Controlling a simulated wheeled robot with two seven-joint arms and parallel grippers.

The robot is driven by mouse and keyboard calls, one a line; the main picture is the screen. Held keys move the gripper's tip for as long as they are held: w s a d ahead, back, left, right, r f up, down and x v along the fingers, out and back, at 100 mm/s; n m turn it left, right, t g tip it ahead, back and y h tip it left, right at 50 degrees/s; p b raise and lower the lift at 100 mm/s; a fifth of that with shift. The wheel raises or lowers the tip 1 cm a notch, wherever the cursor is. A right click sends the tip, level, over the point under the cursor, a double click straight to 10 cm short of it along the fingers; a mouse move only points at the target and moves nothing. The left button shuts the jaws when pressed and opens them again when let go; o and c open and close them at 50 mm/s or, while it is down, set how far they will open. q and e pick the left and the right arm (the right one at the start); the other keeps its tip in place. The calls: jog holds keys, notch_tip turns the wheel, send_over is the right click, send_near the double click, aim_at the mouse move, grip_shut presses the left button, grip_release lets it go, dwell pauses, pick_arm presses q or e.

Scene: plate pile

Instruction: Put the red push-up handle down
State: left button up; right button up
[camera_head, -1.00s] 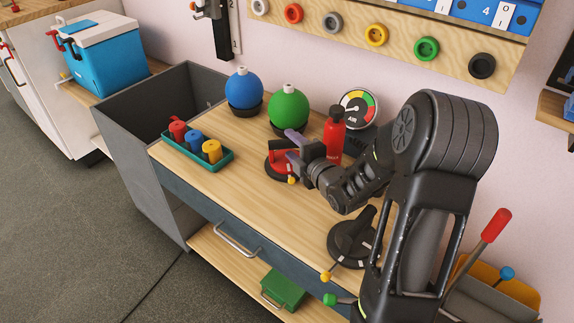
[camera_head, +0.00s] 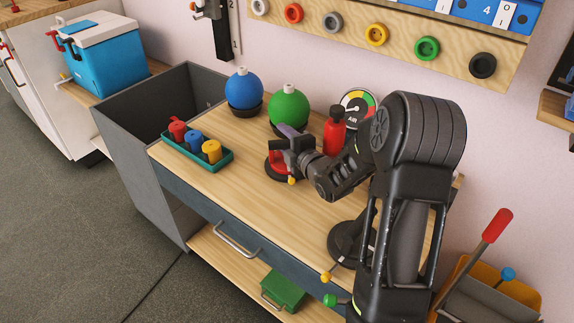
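The red push-up handle (camera_head: 276,168) is at the middle of the wooden bench top, on or just above a dark round base. My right gripper (camera_head: 291,149) is right at the handle, above and behind it, and covers part of it. Its dark finger parts overlap the handle, so I cannot tell whether they grip it or stand apart from it. A small yellow tip (camera_head: 291,180) shows at the handle's near side. My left gripper is not in view.
Behind stand a blue ball (camera_head: 243,87), a green ball (camera_head: 289,105), a red bottle (camera_head: 334,132) and an air gauge (camera_head: 357,107). A green tray (camera_head: 224,165) with coloured pieces lies left. A black round-based object (camera_head: 346,244) is partly behind my arm. The bench's front left is clear.

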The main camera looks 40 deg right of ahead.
grip_shut()
dwell(1.1)
jog(key=shift+r, duration=0.15)
